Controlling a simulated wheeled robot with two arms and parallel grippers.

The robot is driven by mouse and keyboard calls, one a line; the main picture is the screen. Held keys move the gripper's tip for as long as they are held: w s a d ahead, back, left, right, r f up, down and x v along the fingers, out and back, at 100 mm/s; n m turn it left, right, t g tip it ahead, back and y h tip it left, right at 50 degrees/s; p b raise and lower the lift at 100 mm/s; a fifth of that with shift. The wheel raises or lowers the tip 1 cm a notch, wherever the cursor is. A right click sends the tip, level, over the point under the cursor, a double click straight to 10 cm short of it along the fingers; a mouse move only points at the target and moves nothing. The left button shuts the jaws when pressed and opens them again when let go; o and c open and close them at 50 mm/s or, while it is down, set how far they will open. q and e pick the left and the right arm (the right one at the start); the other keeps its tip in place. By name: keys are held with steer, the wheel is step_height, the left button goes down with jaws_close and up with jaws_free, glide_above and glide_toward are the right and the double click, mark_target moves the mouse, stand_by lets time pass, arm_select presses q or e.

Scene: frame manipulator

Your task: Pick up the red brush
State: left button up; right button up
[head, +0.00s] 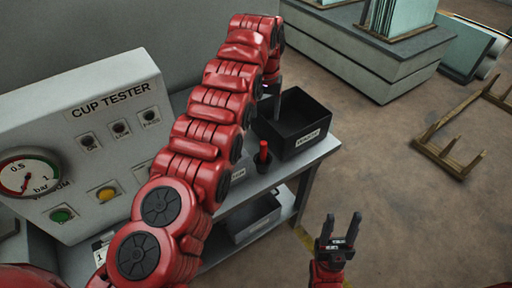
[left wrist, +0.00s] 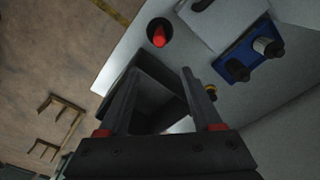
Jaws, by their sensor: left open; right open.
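The red brush (head: 263,152) stands handle-up in a small dark cup (head: 264,166) on the grey bench, just in front of the black box. In the left wrist view the red brush (left wrist: 159,38) shows end-on inside the round cup, beyond the fingertips. My left gripper (head: 274,97) is over the black box side, partly hidden by its own arm in the head view. My right gripper (head: 341,216) is open and empty, over the floor to the right.
The black labelled box (head: 310,120) stands open on the bench beside the cup. The cup tester (head: 110,100) fills the left. A blue block with knobs (left wrist: 240,58) lies on the bench. A bin (head: 250,222) sits on the lower shelf. A wooden frame (head: 450,155) lies on clear floor.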

arm_select(q)
steer(key=s+b, duration=0.1)
steer(key=s, duration=0.1)
steer(key=b, duration=0.5)
glide_above(263, 143)
steer(key=shift+g, duration=0.4)
step_height(263, 143, down, 4)
steer(key=shift+d+f, duration=0.1)
steer(key=shift+f, duration=0.15)
steer(key=shift+w+f+p, duration=0.1)
steer(key=shift+f+p, duration=0.15)
steer(key=shift+p, duration=0.35)
steer(key=shift+f, duration=0.65)
steer(key=shift+f+p, duration=0.3)
steer(key=shift+f, duration=0.05)
step_height(263, 143, down, 4)
steer(key=shift+r+p, duration=0.1)
steer(key=shift+p, duration=0.55)
steer(key=shift+f+p, duration=0.35)
steer(key=shift+p, duration=0.1)
steer(key=shift+f+p, duration=0.55)
steer(key=shift+f, duration=0.3)
steer(key=shift+w+f, duration=0.1)
steer(key=shift+f, duration=1.45)
steer(key=shift+r, duration=0.1)
jaws_close()
